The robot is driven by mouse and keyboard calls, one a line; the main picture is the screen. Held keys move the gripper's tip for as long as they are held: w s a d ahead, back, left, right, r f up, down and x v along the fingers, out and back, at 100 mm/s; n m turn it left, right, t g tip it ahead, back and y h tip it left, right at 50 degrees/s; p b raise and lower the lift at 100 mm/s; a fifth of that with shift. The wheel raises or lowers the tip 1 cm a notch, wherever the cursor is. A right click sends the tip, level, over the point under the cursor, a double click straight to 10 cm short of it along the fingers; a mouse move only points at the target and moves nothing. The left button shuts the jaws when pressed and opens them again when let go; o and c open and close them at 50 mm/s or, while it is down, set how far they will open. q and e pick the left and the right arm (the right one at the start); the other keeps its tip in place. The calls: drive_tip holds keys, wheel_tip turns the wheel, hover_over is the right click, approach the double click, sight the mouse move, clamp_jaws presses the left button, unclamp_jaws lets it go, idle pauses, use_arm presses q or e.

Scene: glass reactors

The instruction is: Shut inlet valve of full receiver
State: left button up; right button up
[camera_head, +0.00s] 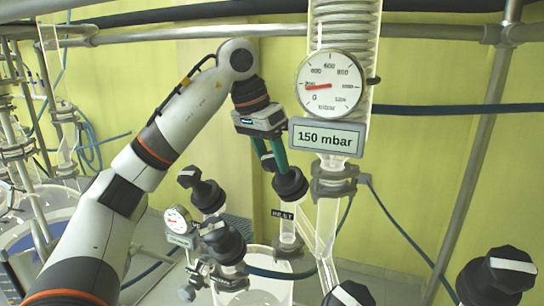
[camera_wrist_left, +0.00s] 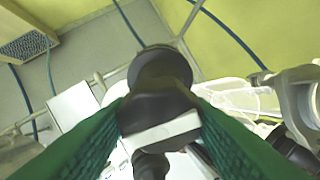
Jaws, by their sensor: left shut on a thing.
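My left gripper (camera_head: 277,162) has come down from above and its green fingers are shut on a black valve knob (camera_head: 290,185). The knob sits on a glass tube beside a small dark label that is hard to read. In the left wrist view the knob (camera_wrist_left: 161,90) is between the fingers, with a white bar across its grip. Other black knobs stand nearby: one (camera_head: 207,195) to the left and one (camera_head: 223,243) lower left. A glass vessel (camera_head: 268,290) shows below the held knob. Its liquid level cannot be told. My right gripper is not in view.
A round gauge (camera_head: 330,84) and a display reading 150 mbar (camera_head: 326,139) hang on the glass column close right of my gripper. A smaller gauge (camera_head: 178,219) is lower left. Two large black knobs (camera_head: 497,274) are at the front right. Metal pipes frame the setup.

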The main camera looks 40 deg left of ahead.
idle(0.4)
use_arm(q)
drive_tip(key=o, duration=1)
drive_tip(key=v, duration=1.2)
